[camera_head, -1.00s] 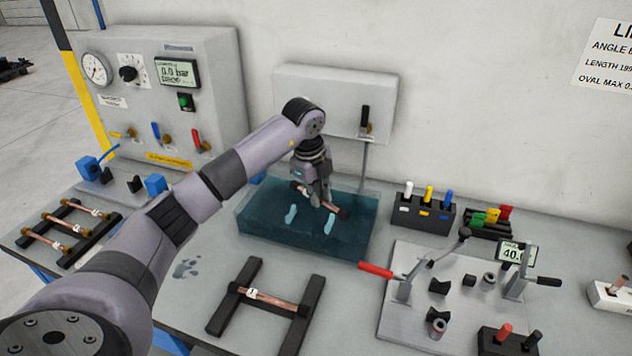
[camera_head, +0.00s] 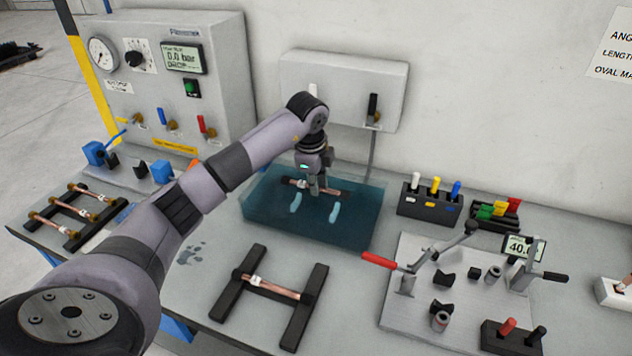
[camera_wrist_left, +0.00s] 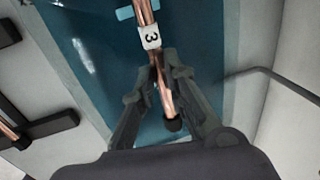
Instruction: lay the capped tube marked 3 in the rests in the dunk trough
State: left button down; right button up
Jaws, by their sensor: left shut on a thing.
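The copper tube marked 3 (camera_wrist_left: 166,100) is held in my left gripper (camera_wrist_left: 160,70), with its white label and a dark end cap showing in the left wrist view. In the head view the tube (camera_head: 330,191) lies nearly level over the back part of the water-filled dunk trough (camera_head: 262,222). My left gripper (camera_head: 317,190) points down and is shut on the tube near its middle. Two pale blue rests (camera_head: 296,202) (camera_head: 335,212) show in the trough, in front of the tube. I cannot tell the tube's height above them. My right gripper is out of view.
A rack with another copper tube (camera_head: 280,289) stands in front of the trough. A rack with several tubes (camera_head: 60,222) is at left. A wall box (camera_head: 345,90) is behind.

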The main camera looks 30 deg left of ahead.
pick_arm(q)
jog(key=b+x, duration=0.1)
jog(key=x, duration=0.1)
jog(key=s+b+x, duration=0.1)
jog(key=x, duration=0.1)
jog(key=shift+d+f, duration=0.1)
jog(key=shift+f, duration=0.15)
jog(key=shift+w+f+b, duration=0.1)
jog(key=shift+f+b, duration=0.4)
jog(key=shift+f, duration=0.05)
jog(key=shift+f, duration=0.25)
jog(key=c, duration=1.5)
grip_release()
jog(key=shift+c, duration=0.2)
jog(key=v, duration=1.2)
